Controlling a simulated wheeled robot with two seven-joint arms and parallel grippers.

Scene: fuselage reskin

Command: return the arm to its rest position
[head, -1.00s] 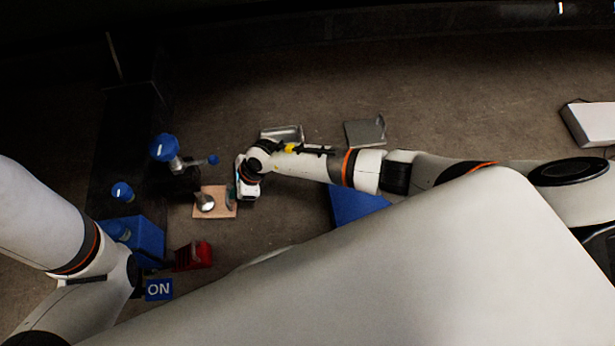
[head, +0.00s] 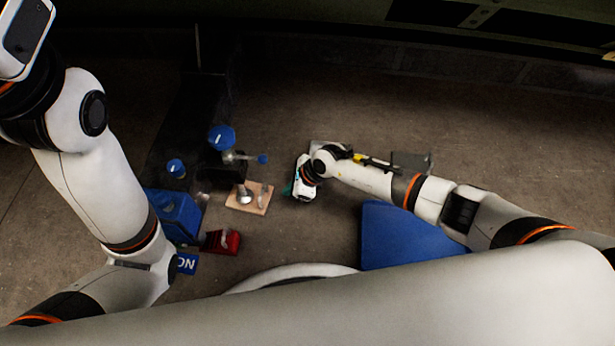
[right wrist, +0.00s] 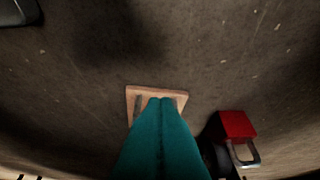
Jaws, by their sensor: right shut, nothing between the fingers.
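My right arm (head: 365,180) reaches in from the right in the head view, low over the floor. Its gripper (head: 288,190) has teal fingers and is just right of a small wooden board (head: 262,190), with a visible gap between them. In the right wrist view the teal fingers (right wrist: 162,101) are pressed together and empty, with the wooden board (right wrist: 135,94) behind their tips. My left arm (head: 95,190) rises on the left and bends up to the top left corner. Its gripper is out of the picture.
A silver knob (head: 243,194) stands on the board. Left of it are blue-capped fittings (head: 221,137), a blue box (head: 175,215), a red block (head: 221,241) and a blue sign (head: 187,263). A blue panel (head: 410,238) lies below my right arm. The floor beyond is open.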

